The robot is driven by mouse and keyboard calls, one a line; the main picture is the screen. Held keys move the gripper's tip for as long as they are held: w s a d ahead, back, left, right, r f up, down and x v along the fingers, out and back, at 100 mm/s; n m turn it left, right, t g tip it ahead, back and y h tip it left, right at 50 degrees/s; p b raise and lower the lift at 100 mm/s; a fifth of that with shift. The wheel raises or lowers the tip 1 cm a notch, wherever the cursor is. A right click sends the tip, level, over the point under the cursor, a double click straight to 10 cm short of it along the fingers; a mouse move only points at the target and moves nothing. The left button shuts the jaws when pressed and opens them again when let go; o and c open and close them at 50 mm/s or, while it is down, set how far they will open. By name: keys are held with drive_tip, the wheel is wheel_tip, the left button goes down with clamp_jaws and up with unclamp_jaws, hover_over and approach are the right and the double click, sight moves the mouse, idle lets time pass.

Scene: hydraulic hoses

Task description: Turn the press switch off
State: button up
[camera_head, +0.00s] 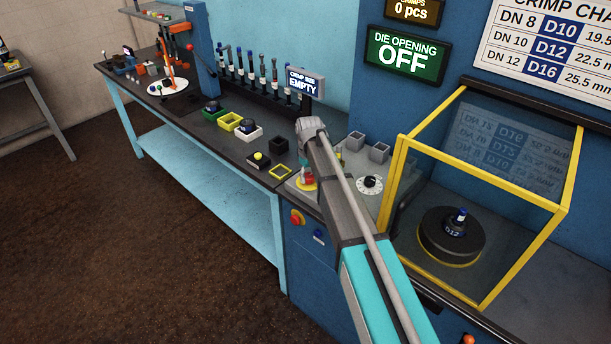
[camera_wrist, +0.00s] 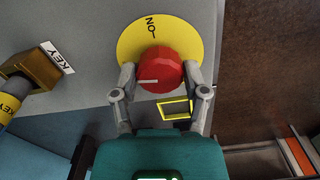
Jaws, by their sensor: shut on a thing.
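The press switch is a red knob (camera_wrist: 160,70) with a white line on it, on a round yellow plate (camera_wrist: 127,42) marked ON. In the wrist view the white line points to the left of the picture, while the ON mark is at the top of the plate. My gripper (camera_wrist: 160,76) has one finger on each side of the knob and is shut on it. In the head view my gripper hides most of the switch; a bit of its yellow plate (camera_head: 303,187) shows on the grey panel.
A brass key lock (camera_wrist: 33,70) with a KEY label sits beside the switch. A white dial (camera_head: 369,185) and grey bins are right of my arm. The yellow-framed guard (camera_head: 401,190) stands close on the right. A red button (camera_head: 297,217) is on the cabinet front.

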drive_tip(key=shift+w+n, duration=0.25)
drive_tip(key=shift+n, duration=0.65)
drive_tip(key=o, duration=1.1)
drive_tip(key=shift+f, duration=0.1)
drive_tip(key=shift+o, duration=0.2)
drive_tip(key=shift+s, duration=0.1)
drive_tip(key=shift+r, duration=0.2)
